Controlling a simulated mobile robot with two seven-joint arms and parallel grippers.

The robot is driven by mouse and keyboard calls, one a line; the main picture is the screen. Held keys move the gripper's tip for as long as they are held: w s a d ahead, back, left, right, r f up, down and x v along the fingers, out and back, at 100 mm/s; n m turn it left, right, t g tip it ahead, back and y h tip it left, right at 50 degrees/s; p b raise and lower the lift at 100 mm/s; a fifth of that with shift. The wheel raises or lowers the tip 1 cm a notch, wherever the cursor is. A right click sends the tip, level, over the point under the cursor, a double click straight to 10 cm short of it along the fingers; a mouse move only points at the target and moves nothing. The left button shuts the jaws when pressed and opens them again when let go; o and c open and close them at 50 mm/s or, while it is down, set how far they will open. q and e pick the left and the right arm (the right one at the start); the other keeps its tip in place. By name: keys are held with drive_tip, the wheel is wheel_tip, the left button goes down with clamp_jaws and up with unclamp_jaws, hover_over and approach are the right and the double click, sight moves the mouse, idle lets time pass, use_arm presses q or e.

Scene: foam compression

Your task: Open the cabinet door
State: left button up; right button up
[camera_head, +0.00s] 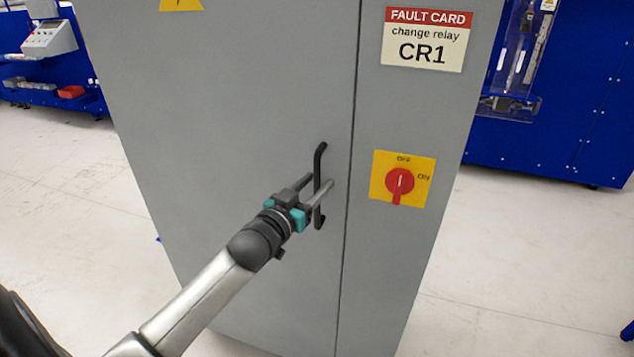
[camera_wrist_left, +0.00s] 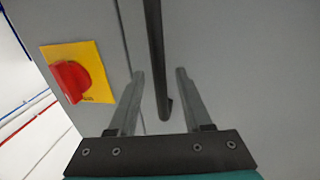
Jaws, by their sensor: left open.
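The grey cabinet door (camera_head: 225,110) is closed, with a dark vertical seam along its right edge. A black upright bar handle (camera_head: 320,160) is on the door, left of the seam. My left gripper (camera_head: 320,183) is open at the handle, its fingers on either side of the bar in the head view. In the left wrist view the handle (camera_wrist_left: 155,50) comes down between the two fingertips (camera_wrist_left: 158,72), with its lower end between the fingers. I cannot tell whether a finger touches the bar. My right gripper is not in view.
A red rotary switch (camera_head: 400,182) on a yellow plate and a fault card (camera_head: 425,38) reading CR1 are on the fixed panel right of the seam. Blue workstations stand behind on both sides. The pale floor (camera_head: 530,260) beside the cabinet is clear.

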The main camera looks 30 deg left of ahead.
use_arm(q)
drive_tip(key=shift+w, duration=0.55)
drive_tip(key=shift+c, duration=0.2)
clamp_jaws()
idle(1.0)
